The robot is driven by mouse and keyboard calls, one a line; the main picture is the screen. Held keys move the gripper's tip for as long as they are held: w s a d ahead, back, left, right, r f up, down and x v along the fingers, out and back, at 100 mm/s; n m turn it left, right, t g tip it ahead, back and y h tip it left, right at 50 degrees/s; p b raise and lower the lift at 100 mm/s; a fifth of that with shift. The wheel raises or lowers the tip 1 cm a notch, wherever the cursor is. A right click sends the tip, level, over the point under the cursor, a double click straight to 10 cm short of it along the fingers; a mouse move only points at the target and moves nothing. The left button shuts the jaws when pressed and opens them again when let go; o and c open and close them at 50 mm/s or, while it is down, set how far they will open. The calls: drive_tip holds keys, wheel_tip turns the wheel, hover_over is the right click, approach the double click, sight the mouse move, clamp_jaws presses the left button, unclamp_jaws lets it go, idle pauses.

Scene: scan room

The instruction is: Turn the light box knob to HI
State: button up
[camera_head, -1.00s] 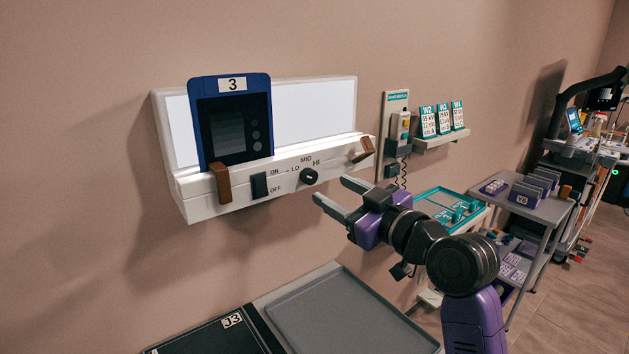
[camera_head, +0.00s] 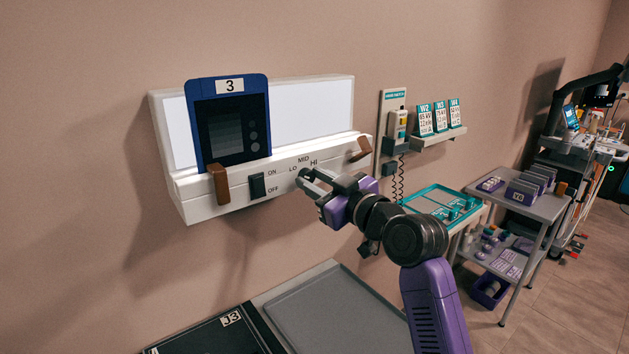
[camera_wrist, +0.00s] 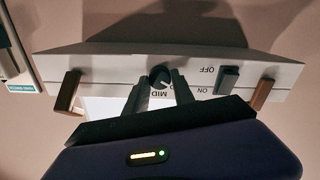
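The light box (camera_head: 240,199) is on the wall, with LO, MID and HI printed along its front ledge. Its black round knob (camera_wrist: 160,76) shows between my fingertips in the wrist view, with a light pointer mark that I cannot read surely. In the head view my gripper hides the knob. My gripper (camera_head: 306,179) is at the knob, its two fingers apart on either side of it; it also shows in the wrist view (camera_wrist: 159,84). I cannot tell whether the fingers touch the knob. The ON/OFF switch (camera_head: 257,186) is left of the knob in the head view.
A handset unit (camera_head: 393,130) and a card shelf (camera_head: 440,138) are to the right. A grey tray (camera_head: 335,315) lies below. A cart (camera_head: 525,205) stands farther right.

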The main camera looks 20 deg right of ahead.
clamp_jaws()
drive_tip(key=m+p, duration=0.3)
drive_tip(key=m, duration=0.3)
drive_tip(key=shift+p, duration=0.3)
drive_tip(key=m+p, duration=0.2)
drive_tip(key=m, duration=0.2)
drive_tip(key=m+p, duration=0.3)
drive_tip(key=m, duration=0.1)
drive_tip(key=shift+m, duration=0.3)
drive_tip(key=m+p, duration=0.4)
drive_tip(key=m, duration=0.1)
drive_tip(key=shift+d, duration=0.1)
drive_tip(key=shift+f+m+p, duration=0.15)
drive_tip(key=shift+m+p, duration=1.25)
drive_tip(key=shift+m, duration=0.7)
